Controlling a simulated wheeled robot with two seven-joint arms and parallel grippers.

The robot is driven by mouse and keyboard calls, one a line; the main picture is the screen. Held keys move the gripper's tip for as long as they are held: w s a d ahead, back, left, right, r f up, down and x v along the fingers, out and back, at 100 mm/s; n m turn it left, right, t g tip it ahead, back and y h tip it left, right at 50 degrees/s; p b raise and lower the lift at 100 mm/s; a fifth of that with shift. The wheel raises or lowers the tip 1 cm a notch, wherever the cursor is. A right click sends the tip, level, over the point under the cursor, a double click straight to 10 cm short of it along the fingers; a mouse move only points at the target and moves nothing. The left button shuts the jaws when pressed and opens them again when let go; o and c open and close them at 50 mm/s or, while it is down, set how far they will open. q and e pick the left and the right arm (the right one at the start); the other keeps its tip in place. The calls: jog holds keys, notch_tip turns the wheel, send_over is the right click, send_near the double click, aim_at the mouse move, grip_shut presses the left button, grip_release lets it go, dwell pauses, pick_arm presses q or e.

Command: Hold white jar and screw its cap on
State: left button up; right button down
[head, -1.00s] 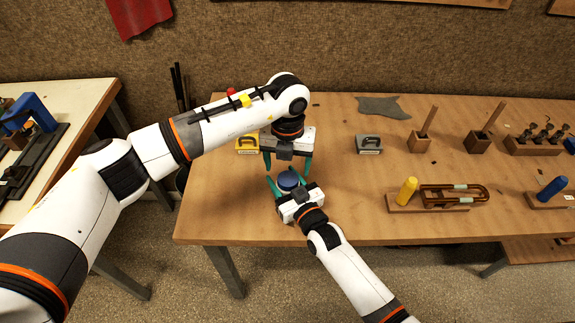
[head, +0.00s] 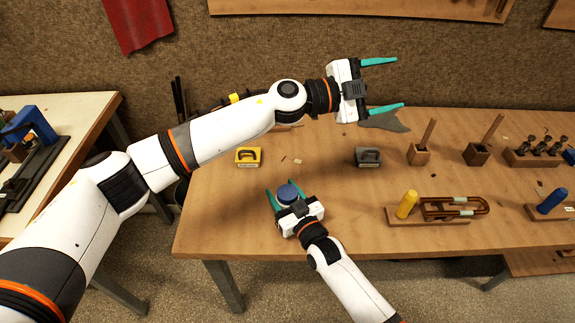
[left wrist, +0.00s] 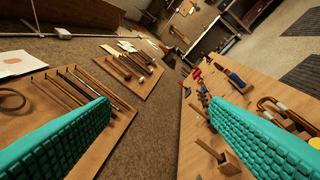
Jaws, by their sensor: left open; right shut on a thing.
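The jar's blue cap (head: 288,192) shows at the front left of the workbench, sitting on top of the white jar (head: 286,203), which is mostly hidden under it and by the gripper. My right gripper (head: 284,195) is shut on the jar, with its teal fingers to either side. From above I cannot tell how far the cap is turned. My left gripper (head: 382,84) is open and empty, raised over the back of the bench and pointing right, well apart from the jar. Its two spread teal fingers also show in the left wrist view (left wrist: 155,135).
On the workbench (head: 230,220) stand a yellow block (head: 248,157), a grey block (head: 368,156), wooden holders (head: 419,155), a yellow peg (head: 406,204) and a brass slide (head: 455,207). A grey cloth (head: 385,123) lies below my left gripper. The bench around the jar is clear.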

pick_arm(q)
jog(key=w+a+r+n+t+y, duration=0.1)
jog(key=w+a+n+t+y, duration=0.3)
jog(key=w+n+t, duration=0.65)
jog(key=a+f+n+g+y, duration=0.2)
jog(key=a+f+n+y, duration=0.45)
jog(key=n, duration=0.35)
jog(key=s+a+f+n+g+y, duration=0.1)
jog(key=s+a+f+g+y, duration=0.1)
jog(key=s+f+g, duration=0.2)
jog(key=s+a+f+n+g+y, duration=0.2)
jog(key=s+a+f+g+y, duration=0.1)
jog(key=s+f+g, duration=0.1)
jog(key=s+a+f+n+g+y, duration=0.2)
jog(key=s+f+g, duration=0.2)
jog(key=s, duration=0.2)
jog(key=shift+s+a+f, duration=0.2)
jog(key=shift+s+a, duration=0.05)
jog(key=shift+s+a+g+y, duration=0.15)
jog(key=shift+s+g+y, duration=0.1)
jog(key=shift+s+g, duration=0.2)
